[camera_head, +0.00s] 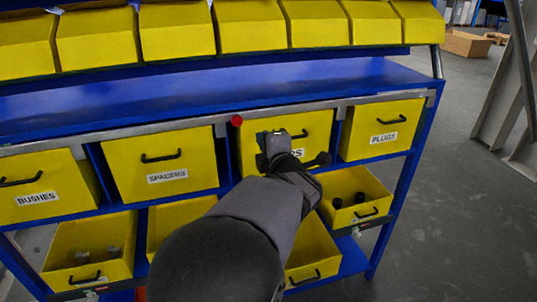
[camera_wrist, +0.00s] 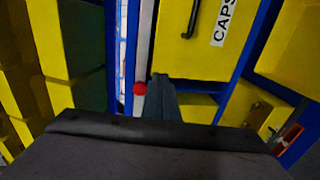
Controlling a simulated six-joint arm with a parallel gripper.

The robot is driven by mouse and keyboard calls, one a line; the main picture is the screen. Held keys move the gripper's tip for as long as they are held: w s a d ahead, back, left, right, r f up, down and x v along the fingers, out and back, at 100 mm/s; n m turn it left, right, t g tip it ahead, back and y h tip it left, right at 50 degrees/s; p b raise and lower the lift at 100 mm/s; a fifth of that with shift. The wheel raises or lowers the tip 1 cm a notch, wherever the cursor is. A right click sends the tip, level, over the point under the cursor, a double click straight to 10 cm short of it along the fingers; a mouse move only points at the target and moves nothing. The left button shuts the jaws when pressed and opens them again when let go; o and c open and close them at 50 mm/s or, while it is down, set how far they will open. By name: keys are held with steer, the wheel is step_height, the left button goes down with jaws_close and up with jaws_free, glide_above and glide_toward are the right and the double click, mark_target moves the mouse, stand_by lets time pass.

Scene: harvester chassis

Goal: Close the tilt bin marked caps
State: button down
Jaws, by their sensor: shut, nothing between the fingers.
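The tilt bin marked caps (camera_head: 316,122) is a yellow bin in the middle row of the blue rack, between the spacers and plugs bins. My gripper covers most of its label in the head view. Its front face looks upright, much like its neighbours, and no interior shows. In the wrist view its yellow front (camera_wrist: 205,62), dark handle and CAPS label show at the top. My gripper (camera_head: 270,138) is shut and empty in front of the bin. In the wrist view the fingertips (camera_wrist: 161,78) are beside the bin's edge; contact cannot be told.
A red knob (camera_head: 237,121) sits on the metal rail left of the caps bin. The spacers bin (camera_head: 130,180), bushes bin (camera_head: 60,173) and plugs bin (camera_head: 391,117) flank it. Open lower bins hold parts, such as one with dark caps (camera_head: 337,203).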

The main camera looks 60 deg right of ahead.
steer(key=shift+f+v, duration=0.2)
steer(key=shift+v, duration=1.1)
steer(key=shift+f+v, duration=0.2)
steer(key=shift+v, duration=1.1)
